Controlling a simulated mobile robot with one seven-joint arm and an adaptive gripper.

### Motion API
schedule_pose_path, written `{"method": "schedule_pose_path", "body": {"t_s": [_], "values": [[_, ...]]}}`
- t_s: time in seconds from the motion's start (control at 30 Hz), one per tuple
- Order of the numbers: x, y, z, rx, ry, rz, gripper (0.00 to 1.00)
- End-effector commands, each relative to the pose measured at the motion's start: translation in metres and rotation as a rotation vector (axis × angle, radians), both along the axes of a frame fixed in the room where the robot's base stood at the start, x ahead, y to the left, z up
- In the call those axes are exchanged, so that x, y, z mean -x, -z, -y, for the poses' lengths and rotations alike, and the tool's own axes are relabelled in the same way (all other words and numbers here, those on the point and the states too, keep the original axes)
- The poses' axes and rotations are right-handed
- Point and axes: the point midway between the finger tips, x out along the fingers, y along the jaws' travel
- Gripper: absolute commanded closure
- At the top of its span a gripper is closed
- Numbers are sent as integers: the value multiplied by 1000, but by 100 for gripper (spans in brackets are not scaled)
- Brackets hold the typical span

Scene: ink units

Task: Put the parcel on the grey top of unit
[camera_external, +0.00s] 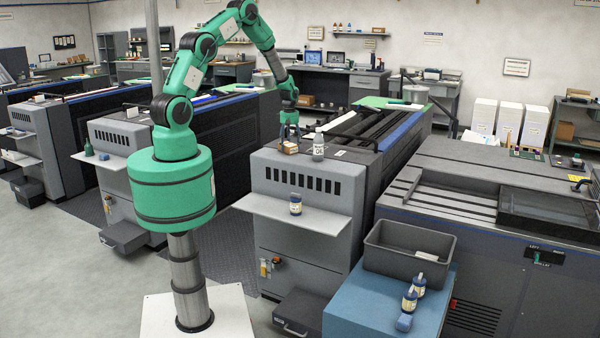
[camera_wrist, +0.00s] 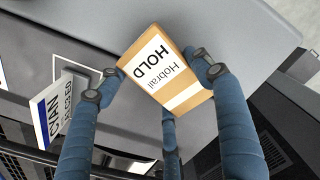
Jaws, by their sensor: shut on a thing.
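The parcel is a small brown box (camera_wrist: 186,90) with a white label reading "Hobrail HOLD". In the wrist view it sits between the fingers of my gripper (camera_wrist: 160,68), which is shut on it. I cannot tell whether the parcel touches that top. Part of the parcel's edges is hidden by the fingers.
A labelled jar (camera_external: 295,204) stands on the unit's front shelf (camera_external: 268,211). A grey bin (camera_external: 407,250) and small bottles (camera_external: 409,302) are on a blue cabinet (camera_external: 360,308). The grey top's front is clear.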

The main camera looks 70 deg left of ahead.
Motion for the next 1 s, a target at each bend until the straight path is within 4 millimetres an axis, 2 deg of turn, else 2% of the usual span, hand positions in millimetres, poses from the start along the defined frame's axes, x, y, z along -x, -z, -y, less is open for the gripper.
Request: {"method": "schedule_pose_path", "body": {"t_s": [0.03,0.1,0.63,0.77,1.0], "values": [[0,1,0,0,0,0,29],[0,0,0,0,0,0,16],[-1,-6,0,-1,0,2,16],[-1,-16,-1,-2,0,2,16],[-1,-50,-1,-2,0,2,16]]}}
